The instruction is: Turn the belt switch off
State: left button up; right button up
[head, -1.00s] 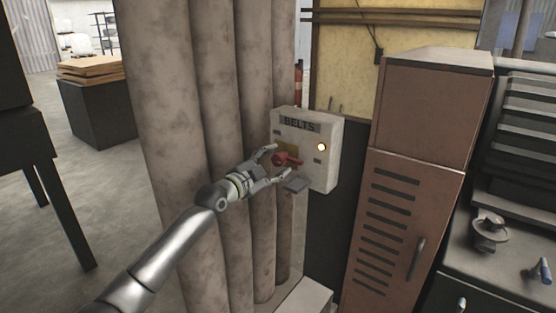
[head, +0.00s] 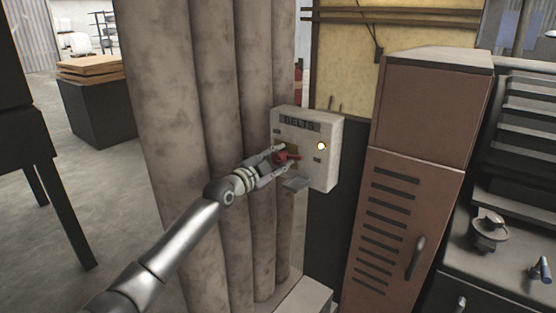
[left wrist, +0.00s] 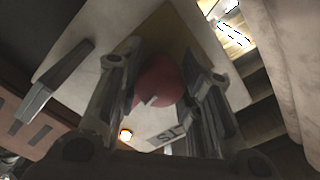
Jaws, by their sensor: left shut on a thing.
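The belt switch is a red knob (head: 288,157) on the face of a pale box (head: 329,160) labelled "BELTS". In the left wrist view the round red knob (left wrist: 158,82) sits between the two fingers, and the lit lamp (left wrist: 126,135) shows below. The fingers hide part of the knob. My right gripper is not in view.
Thick vertical pipes (head: 215,120) stand left of and behind my left arm. A brown locker (head: 407,190) stands close on the right, beside a workbench (head: 480,265).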

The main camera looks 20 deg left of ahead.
pick_arm(q)
jog(key=shift+n, duration=0.3)
jog(key=n, duration=0.2)
jog(key=shift+n, duration=0.3)
jog(key=n, duration=0.4)
jog(key=shift+n, duration=0.3)
jog(key=n, duration=0.3)
jog(key=shift+n, duration=0.3)
jog(key=n+p, duration=0.1)
jog(key=n, duration=0.3)
jog(key=shift+r+n+p, duration=0.1)
jog(key=shift+n+p, duration=0.25)
jog(key=shift+n, duration=0.05)
jog(key=shift+o, duration=0.4)
jog(key=shift+n, duration=0.8)
